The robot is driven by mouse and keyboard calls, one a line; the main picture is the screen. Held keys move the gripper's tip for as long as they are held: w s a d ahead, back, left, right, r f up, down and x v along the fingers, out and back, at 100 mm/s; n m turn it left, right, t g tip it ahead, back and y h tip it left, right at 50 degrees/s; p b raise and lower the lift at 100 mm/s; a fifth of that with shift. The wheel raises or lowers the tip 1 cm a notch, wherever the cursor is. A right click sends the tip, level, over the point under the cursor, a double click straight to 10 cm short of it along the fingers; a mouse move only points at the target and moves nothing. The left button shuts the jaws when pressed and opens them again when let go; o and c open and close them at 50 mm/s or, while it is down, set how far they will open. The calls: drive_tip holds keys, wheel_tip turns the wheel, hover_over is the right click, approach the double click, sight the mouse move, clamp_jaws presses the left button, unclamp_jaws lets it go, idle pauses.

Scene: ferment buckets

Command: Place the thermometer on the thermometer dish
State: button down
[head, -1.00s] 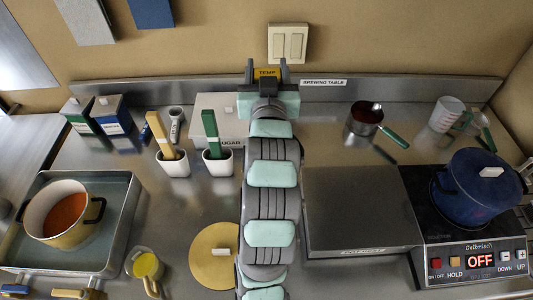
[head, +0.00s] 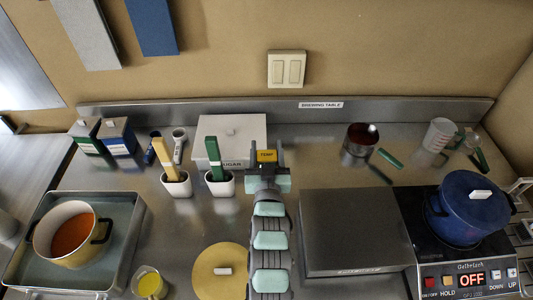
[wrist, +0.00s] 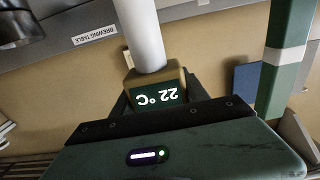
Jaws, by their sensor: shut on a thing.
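My gripper (head: 267,168) is shut on the thermometer (head: 266,155), whose yellow-framed head is marked TEMP in the head view. In the wrist view the thermometer (wrist: 157,92) sits between the fingers, its dark display reading 22 °C upside down. A thick white tube runs up from its head in that view; its far end is out of frame. The gripper is over the middle of the table, in front of the sugar box's right end and to the right of the white cups. I cannot make out a thermometer dish for certain; my arm hides part of the table.
The sugar box (head: 232,134) and white cups with a yellow and a green handle (head: 214,150) stand close left of my gripper. A flat grey platform (head: 352,232) lies to the right, beside the hotplate with a blue pot (head: 468,208). A round tan disc (head: 220,258) lies front left.

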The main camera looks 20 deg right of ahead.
drive_tip(key=shift+f, duration=1.55)
drive_tip(key=c, duration=0.6)
unclamp_jaws()
drive_tip(key=shift+r+p, duration=0.2)
drive_tip(key=shift+p, duration=0.2)
drive_tip(key=b+v, duration=0.3)
drive_tip(key=v, duration=0.9)
drive_tip(key=shift+f+b, duration=0.15)
drive_tip(key=shift+b, duration=0.15)
